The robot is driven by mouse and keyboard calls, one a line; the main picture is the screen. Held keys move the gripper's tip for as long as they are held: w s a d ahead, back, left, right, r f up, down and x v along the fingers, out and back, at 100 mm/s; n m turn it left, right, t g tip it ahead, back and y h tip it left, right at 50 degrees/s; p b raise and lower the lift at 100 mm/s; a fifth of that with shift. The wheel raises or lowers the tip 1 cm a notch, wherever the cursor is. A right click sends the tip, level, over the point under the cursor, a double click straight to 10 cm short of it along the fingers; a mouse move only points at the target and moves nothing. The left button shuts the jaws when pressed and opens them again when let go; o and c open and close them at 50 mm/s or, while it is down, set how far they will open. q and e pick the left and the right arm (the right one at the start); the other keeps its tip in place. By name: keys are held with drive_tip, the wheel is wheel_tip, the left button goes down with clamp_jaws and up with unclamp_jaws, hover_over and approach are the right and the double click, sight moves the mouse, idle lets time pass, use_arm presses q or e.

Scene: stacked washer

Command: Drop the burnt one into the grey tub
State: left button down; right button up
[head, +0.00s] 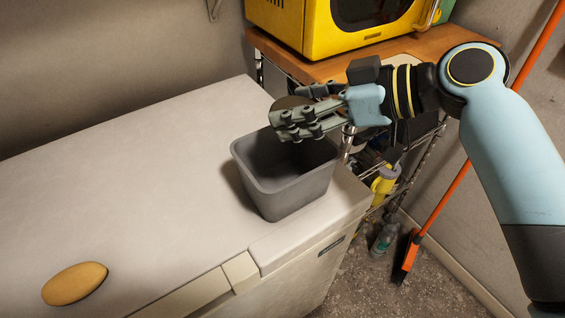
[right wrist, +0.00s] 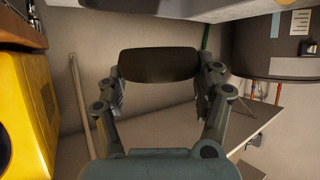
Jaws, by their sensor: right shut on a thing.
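The grey tub (head: 283,190) stands upright on the white appliance top near its right end. My right gripper (head: 284,120) is above the tub's far rim, coming in from the right. It is shut on a dark brown, burnt-looking loaf (head: 290,102), mostly hidden behind the fingers in the head view. In the right wrist view the burnt loaf (right wrist: 158,63) spans between the two fingers. A golden-brown loaf (head: 75,284) lies on the white top at the front left. My left gripper is in neither view.
The white appliance top (head: 130,170) is clear between the golden loaf and the tub. A yellow microwave (head: 335,25) sits on a wooden-topped rack (head: 440,42) behind. An orange-handled broom (head: 410,255) and a bottle (head: 385,238) stand on the floor at right.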

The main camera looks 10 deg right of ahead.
wheel_tip(320, 180, down, 6)
drive_tip(key=b, duration=0.4)
drive_tip(key=shift+d+r, duration=0.1)
drive_tip(key=shift+r, duration=0.15)
drive_tip(key=o, duration=1.2)
drive_tip(key=shift+o, duration=0.2)
drive_tip(key=v, duration=1.2)
drive_tip(key=shift+s, duration=0.1)
